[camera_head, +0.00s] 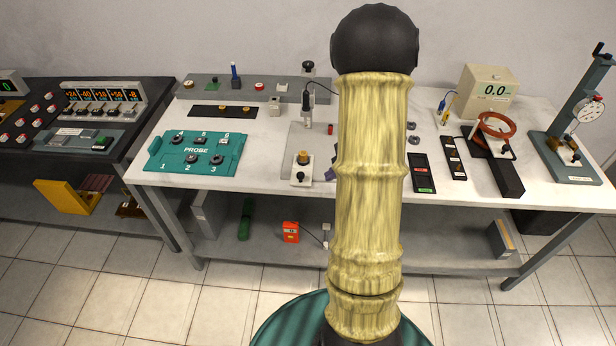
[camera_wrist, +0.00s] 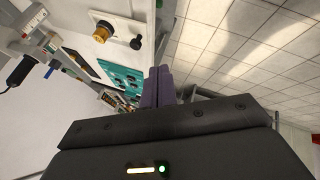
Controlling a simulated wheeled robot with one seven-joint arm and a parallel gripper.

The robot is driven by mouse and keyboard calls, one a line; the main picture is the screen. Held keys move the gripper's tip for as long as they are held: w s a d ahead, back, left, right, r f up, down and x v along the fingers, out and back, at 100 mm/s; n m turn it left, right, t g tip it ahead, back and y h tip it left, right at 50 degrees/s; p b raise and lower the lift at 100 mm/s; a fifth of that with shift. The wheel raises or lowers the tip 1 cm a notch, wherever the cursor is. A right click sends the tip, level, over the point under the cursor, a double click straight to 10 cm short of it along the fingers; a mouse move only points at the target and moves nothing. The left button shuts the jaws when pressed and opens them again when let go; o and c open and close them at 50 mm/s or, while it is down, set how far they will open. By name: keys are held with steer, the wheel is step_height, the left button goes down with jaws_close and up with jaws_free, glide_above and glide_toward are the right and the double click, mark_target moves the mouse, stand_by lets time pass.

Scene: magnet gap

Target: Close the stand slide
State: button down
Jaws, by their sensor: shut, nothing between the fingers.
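A stand (camera_head: 307,105) with an upright holder and a cable stands mid-table on a grey plate (camera_head: 322,142). In front of it is a pale slide block (camera_head: 302,183) with a brass knob and a small black knob. The wrist view shows the brass knob (camera_wrist: 101,34) and black knob (camera_wrist: 135,42) on the white slide at upper left. My gripper (camera_wrist: 160,72) has its purple fingers together, empty, and apart from the knobs. In the head view it is mostly hidden behind my arm. I cannot tell how far the slide is out.
A teal probe tray (camera_head: 225,168) with several ring pieces lies to the left. Black-and-green panel (camera_head: 423,177), dark strip (camera_head: 453,160) and coil rig (camera_head: 510,182) are to the right. A dial-gauge stand (camera_head: 575,125) is at far right. The table's front edge is close to the slide.

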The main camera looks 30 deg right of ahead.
steer(key=shift+w, duration=0.1)
glide_above(308, 178)
steer(key=s+a, duration=0.2)
steer(key=s, duration=0.2)
steer(key=shift+w+a+f, duration=0.1)
steer(key=shift+f, duration=4.3)
